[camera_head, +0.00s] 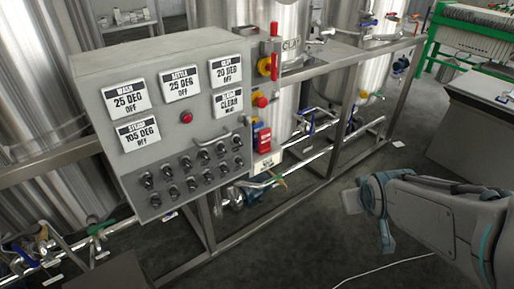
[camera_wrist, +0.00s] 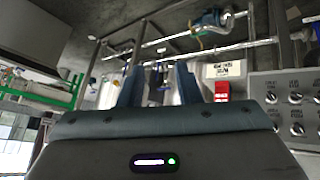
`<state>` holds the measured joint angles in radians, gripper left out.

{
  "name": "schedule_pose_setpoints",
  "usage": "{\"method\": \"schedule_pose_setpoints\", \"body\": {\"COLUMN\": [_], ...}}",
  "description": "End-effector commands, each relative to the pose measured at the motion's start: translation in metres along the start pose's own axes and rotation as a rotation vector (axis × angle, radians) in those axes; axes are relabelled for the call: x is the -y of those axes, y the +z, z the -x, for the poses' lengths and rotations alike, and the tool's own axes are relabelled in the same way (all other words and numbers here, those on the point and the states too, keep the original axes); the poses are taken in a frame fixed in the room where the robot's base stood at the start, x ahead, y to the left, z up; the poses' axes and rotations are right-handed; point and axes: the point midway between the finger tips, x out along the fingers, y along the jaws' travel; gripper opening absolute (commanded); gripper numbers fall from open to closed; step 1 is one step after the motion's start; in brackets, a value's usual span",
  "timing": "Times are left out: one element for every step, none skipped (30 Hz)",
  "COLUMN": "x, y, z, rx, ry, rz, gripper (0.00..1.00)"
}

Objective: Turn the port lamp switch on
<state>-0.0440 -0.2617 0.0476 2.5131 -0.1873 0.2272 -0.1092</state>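The grey control panel (camera_head: 95,75) stands left of centre in the head view. Its lower face carries rows of black rotary switches (camera_head: 205,155). Their small labels are too small to read, so I cannot tell which is the port lamp switch or how it is set. Some switches also show at the right edge of the wrist view (camera_wrist: 296,98). My gripper (camera_head: 366,214) is to the right of the panel, well apart from it. In the wrist view its two fingers (camera_wrist: 158,82) stand apart with nothing between them.
A red box (camera_head: 263,140) and a red-yellow isolator (camera_head: 268,65) are mounted beside the panel's right edge. Steel tanks (camera_head: 280,20) and a pipe frame (camera_head: 350,60) stand behind. A grey bench (camera_head: 475,120) is at the right. Dark floor (camera_head: 300,240) lies clear between panel and arm.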

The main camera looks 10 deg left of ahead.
Motion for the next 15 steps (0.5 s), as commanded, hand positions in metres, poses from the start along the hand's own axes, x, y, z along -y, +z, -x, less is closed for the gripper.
{"method": "schedule_pose_setpoints", "body": {"x": [0.01, 0.015, 0.023, 0.029, 0.036, 0.045, 0.054, 0.062, 0.073, 0.082, 0.091, 0.104, 0.114, 0.124, 0.137], "y": [-0.004, -0.009, -0.017, -0.023, -0.028, -0.034, -0.039, -0.043, -0.048, -0.051, -0.054, -0.057, -0.059, -0.061, -0.062], "z": [-0.024, -0.034, -0.045, -0.053, -0.061, -0.071, -0.078, -0.084, -0.092, -0.097, -0.102, -0.107, -0.111, -0.113, -0.116], "rx": [-0.056, -0.095, -0.15, -0.191, -0.232, -0.288, -0.33, -0.373, -0.43, -0.474, -0.518, -0.579, -0.624, -0.669, -0.728], "ry": [-0.009, -0.014, -0.022, -0.028, -0.037, -0.05, -0.062, -0.074, -0.091, -0.105, -0.121, -0.143, -0.161, -0.179, -0.202], "rz": [0.058, 0.094, 0.138, 0.171, 0.203, 0.243, 0.275, 0.302, 0.338, 0.364, 0.387, 0.418, 0.437, 0.456, 0.477], "gripper": [0.31, 0.31, 0.31, 0.31, 0.31, 0.31, 0.31, 0.31, 0.31, 0.31, 0.31, 0.31, 0.31, 0.31, 0.31]}}
